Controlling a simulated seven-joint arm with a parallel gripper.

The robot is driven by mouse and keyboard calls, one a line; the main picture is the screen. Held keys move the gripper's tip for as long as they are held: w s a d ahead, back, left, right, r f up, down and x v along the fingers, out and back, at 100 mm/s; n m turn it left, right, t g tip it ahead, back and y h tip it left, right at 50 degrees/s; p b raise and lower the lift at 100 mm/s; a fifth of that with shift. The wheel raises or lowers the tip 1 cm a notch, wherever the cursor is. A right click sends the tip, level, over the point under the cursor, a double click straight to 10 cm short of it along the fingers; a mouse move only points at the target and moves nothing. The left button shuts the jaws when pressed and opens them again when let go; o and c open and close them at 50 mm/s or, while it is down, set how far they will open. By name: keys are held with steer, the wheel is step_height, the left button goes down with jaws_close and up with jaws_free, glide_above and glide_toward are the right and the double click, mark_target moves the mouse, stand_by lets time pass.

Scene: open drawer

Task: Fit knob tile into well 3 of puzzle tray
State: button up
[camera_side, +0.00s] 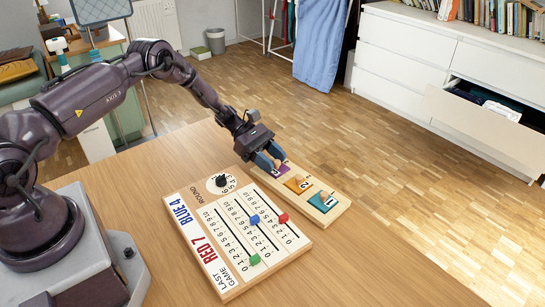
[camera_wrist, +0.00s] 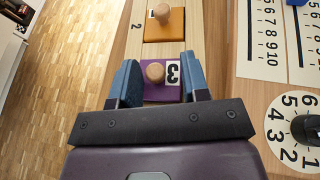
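The puzzle tray (camera_side: 339,210) is a long pale wooden board on the table. The purple knob tile (camera_wrist: 172,92), marked 3 with a round wooden knob (camera_wrist: 155,72), is at the tray's far end. In the side view the purple tile (camera_side: 283,169) is partly hidden by my gripper (camera_side: 270,162). In the wrist view the blue fingers of my gripper (camera_wrist: 159,66) are apart on either side of the knob, with gaps to it. I cannot tell if the tile lies flush in its well.
An orange knob tile (camera_side: 297,185) and a teal knob tile (camera_side: 324,202) sit in the same tray. A wooden scoreboard (camera_side: 215,243) with coloured sliders and a round dial (camera_side: 221,182) lies close beside the tray. The table front is clear.

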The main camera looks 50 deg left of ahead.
steer(key=shift+w+r, duration=0.1)
steer(key=shift+r, duration=0.05)
steer(key=shift+a+r, duration=0.1)
steer(key=shift+a, duration=0.1)
steer(key=v, duration=1.1)
steer(key=shift+a+r, duration=0.1)
steer(key=shift+a, duration=0.25)
steer(key=s+d+r+m+g+y, duration=0.1)
steer(key=s+d+r+m+y, duration=0.2)
steer(key=r, duration=0.4)
steer(key=s+d+r+m+g+y, duration=0.1)
steer(key=d+r+m+y, duration=0.1)
steer(key=d+r+m, duration=0.35)
steer(key=s+d+r+m+y, duration=0.1)
steer(key=s+d+r+y, duration=0.1)
steer(key=r, duration=0.7)
steer(key=s+d+r+m+t+y, duration=0.2)
steer(key=s+m, duration=0.3)
steer(key=s, duration=0.5)
steer(key=s+d+r+m+t+y, duration=0.2)
steer(key=s+m, duration=0.4)
steer(key=s, duration=0.4)
step_height(320, 180, up, 2)
steer(key=shift+s+d+r+t+y, duration=0.15)
steer(key=shift+s+d+t+y, duration=0.2)
steer(key=shift+d+y, duration=0.55)
